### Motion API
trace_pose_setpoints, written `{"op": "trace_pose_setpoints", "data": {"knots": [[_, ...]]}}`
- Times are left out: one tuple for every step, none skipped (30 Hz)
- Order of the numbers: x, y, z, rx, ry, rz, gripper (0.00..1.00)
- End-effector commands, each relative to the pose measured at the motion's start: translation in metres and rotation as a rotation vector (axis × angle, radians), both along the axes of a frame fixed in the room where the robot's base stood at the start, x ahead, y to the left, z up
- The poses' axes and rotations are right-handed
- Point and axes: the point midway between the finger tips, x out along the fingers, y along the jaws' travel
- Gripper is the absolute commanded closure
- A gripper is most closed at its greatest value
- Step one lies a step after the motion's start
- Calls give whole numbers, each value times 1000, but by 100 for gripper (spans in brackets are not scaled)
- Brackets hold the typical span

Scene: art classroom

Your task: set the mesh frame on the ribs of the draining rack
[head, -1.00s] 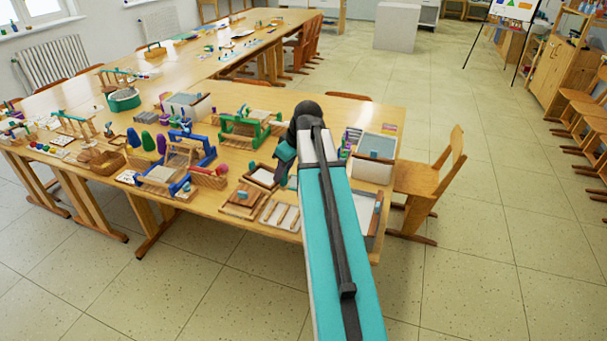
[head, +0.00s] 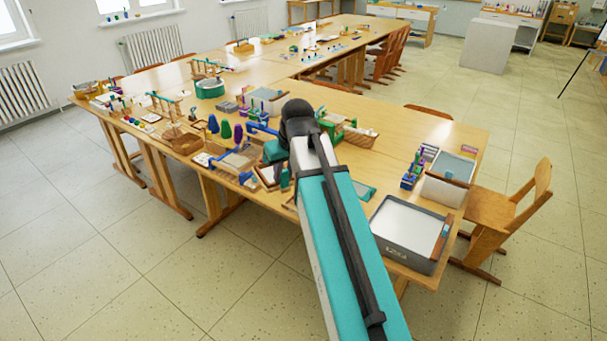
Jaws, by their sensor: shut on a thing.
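My gripper (head: 284,179) shows small beside my arm, low over the near edge of the table. It appears shut on the mesh frame (head: 267,184), a wood-edged frame with a pale middle, to its left. The fingertips and the exact grip are too small to make out. The frame seems to be above the table, but its height is unclear. I cannot make out the ribs of the draining rack now. My arm covers that part of the table.
The wooden table (head: 450,133) is crowded left of my arm, with a blue-framed device (head: 247,178) and a basket (head: 186,144). A grey tub (head: 409,262) stands at the near right corner. A chair (head: 507,215) stands beside it. The floor in front is clear.

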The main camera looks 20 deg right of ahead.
Motion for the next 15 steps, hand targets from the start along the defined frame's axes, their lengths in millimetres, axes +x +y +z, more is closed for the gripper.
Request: {"op": "trace_pose_setpoints", "data": {"knots": [[1, 12, 2, -1, -1, -5, 100], [2, 19, 3, -1, -1, -11, 100], [2, 26, 5, 0, -1, -20, 100], [2, 33, 6, 0, -1, -25, 100], [3, 39, 8, -1, -2, -32, 100], [3, 46, 9, -1, -2, -39, 100], [3, 52, 11, 0, -2, -44, 100], [3, 57, 12, -1, -2, -50, 100], [3, 63, 13, -1, -2, -58, 100], [3, 68, 14, -1, -2, -61, 100], [3, 72, 15, 0, -2, -67, 100], [3, 76, 16, 0, -1, -72, 100], [3, 80, 17, 0, -1, -75, 100], [2, 82, 17, 0, -1, -78, 100], [2, 84, 18, -1, 0, -82, 100]]}}
